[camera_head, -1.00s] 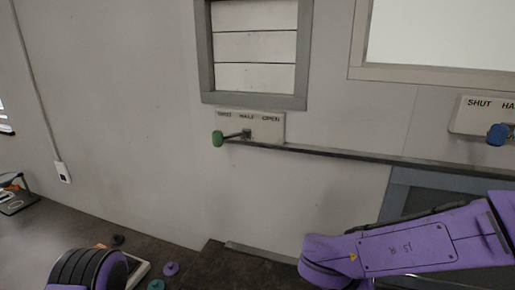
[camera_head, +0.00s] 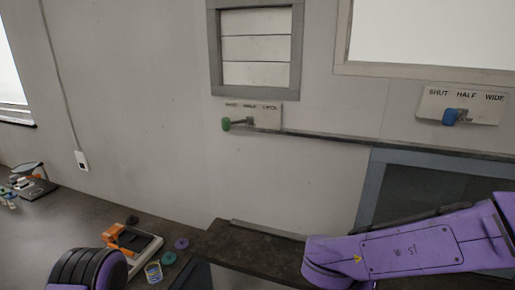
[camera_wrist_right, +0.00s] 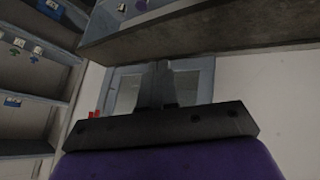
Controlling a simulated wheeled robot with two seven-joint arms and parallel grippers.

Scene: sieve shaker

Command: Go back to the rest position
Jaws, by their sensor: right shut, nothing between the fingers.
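My right gripper (camera_wrist_right: 157,88) shows in the right wrist view with its two fingers together and nothing between them. It is in front of a blue-grey framed panel (camera_wrist_right: 195,68), below the underside of a shelf or bench edge (camera_wrist_right: 220,35). In the head view my purple right arm link reaches in from the right, low in the picture; its gripper is not visible there. A dark and purple part of my left arm shows at the bottom left; the left gripper is out of view.
A green-knobbed lever (camera_head: 226,124) sits under a slatted window (camera_head: 255,62). A blue-knobbed lever (camera_head: 450,117) is on a SHUT/HALF/WIDE plate. Shelves (camera_wrist_right: 35,90) stand left in the wrist view.

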